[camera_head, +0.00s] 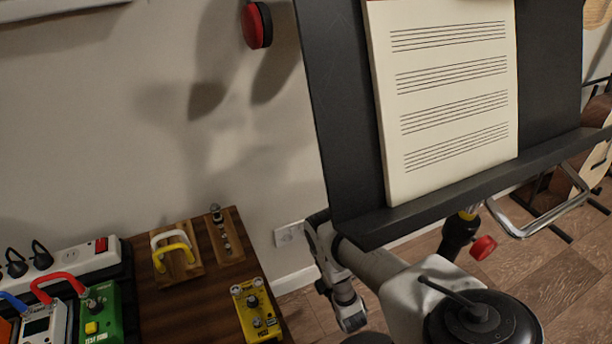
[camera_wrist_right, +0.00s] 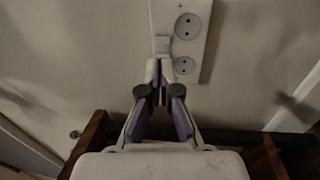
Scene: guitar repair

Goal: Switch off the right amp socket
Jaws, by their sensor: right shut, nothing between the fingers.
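A white wall plate (camera_wrist_right: 197,20) with two round sockets and a small switch (camera_wrist_right: 162,45) at its left side shows in the right wrist view. My right gripper (camera_wrist_right: 158,86) is shut and empty, its fingertips just below the switch in the picture, close to the plate. I cannot tell whether the tips touch it. In the head view a pale wall socket (camera_head: 288,234) sits low on the wall; I cannot tell whether it is the same one. My left gripper is in neither view.
A music stand (camera_head: 335,120) with a sheet of staves (camera_head: 450,90) blocks much of the head view. A wooden table (camera_head: 190,305) carries pedals, including a yellow one (camera_head: 258,312), and a white power strip (camera_head: 75,262). Dark wooden edges (camera_wrist_right: 88,140) lie below the plate.

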